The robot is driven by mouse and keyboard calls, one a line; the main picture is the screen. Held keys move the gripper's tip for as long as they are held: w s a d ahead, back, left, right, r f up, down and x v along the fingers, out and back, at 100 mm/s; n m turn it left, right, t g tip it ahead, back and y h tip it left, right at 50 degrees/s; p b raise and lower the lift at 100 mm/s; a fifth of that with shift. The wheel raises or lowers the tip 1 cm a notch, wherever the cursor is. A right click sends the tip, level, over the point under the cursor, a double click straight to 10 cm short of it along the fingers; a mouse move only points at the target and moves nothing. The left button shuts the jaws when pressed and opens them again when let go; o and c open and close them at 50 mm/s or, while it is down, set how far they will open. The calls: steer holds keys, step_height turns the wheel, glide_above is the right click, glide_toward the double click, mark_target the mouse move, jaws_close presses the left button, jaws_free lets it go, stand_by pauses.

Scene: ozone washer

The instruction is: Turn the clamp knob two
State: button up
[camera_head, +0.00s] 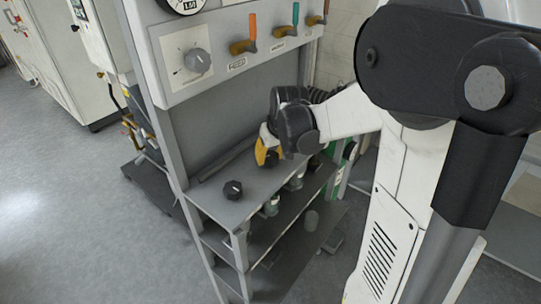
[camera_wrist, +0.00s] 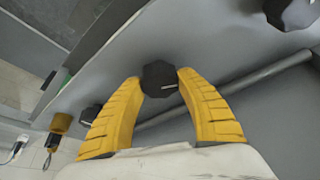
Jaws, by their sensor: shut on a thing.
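My gripper (camera_head: 266,150) is at the shelf of the grey rack. Its yellow fingers stand on either side of a black knob (camera_wrist: 160,80) and are shut on it. That knob is the middle one of three in the wrist view and has a pale line on its top. One black knob (camera_wrist: 289,13) is at the upper right of the wrist view and another (camera_wrist: 91,114) is beside the left finger. In the head view a free black knob (camera_head: 233,190) stands on the near end of the shelf. My gripper partly hides the held knob there.
A grey rod (camera_wrist: 255,78) lies along the shelf close to the right finger. The panel (camera_head: 222,60) above carries a dial knob (camera_head: 197,61) and several valve levers. Lower shelves (camera_head: 268,240) hold small containers. Open floor (camera_head: 75,210) is at left.

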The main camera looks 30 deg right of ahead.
steer(key=n+y, duration=0.2)
steer(key=n, duration=0.3)
steer(key=shift+n, duration=0.3)
stand_by(0.4)
steer(key=o, duration=1.2)
steer(key=v, duration=1.2)
steer(key=shift+w, duration=0.2)
steer(key=shift+d, duration=0.1)
